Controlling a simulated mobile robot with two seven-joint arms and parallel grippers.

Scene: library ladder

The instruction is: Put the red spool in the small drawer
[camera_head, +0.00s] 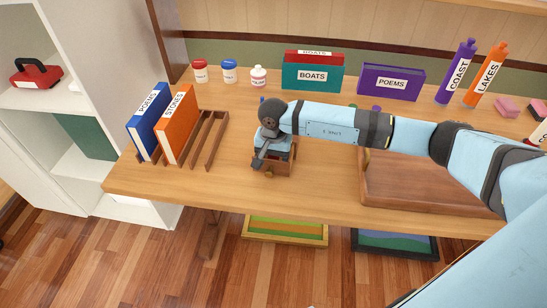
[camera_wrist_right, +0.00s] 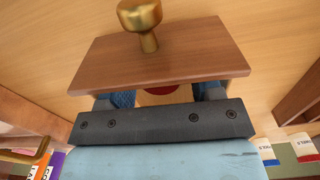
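My right gripper (camera_head: 262,158) points down over the small drawer (camera_head: 274,168), a little brown wooden box on the table, and covers much of it. In the right wrist view the drawer front (camera_wrist_right: 165,57) with a brass knob (camera_wrist_right: 141,20) lies just beyond the fingers. The two fingers of the gripper (camera_wrist_right: 162,95) are spread, one on each side of a small red patch. This patch, seemingly the red spool (camera_wrist_right: 160,89), shows just behind the drawer front and does not fill the gap. Most of it is hidden. My left gripper is not in view.
A wooden rack (camera_head: 205,140) with a blue and an orange book stands at the left. Small jars (camera_head: 229,72), a boats box (camera_head: 312,76) and a poems book (camera_head: 391,82) line the back. A brown tray (camera_head: 420,188) lies at the right, under my arm.

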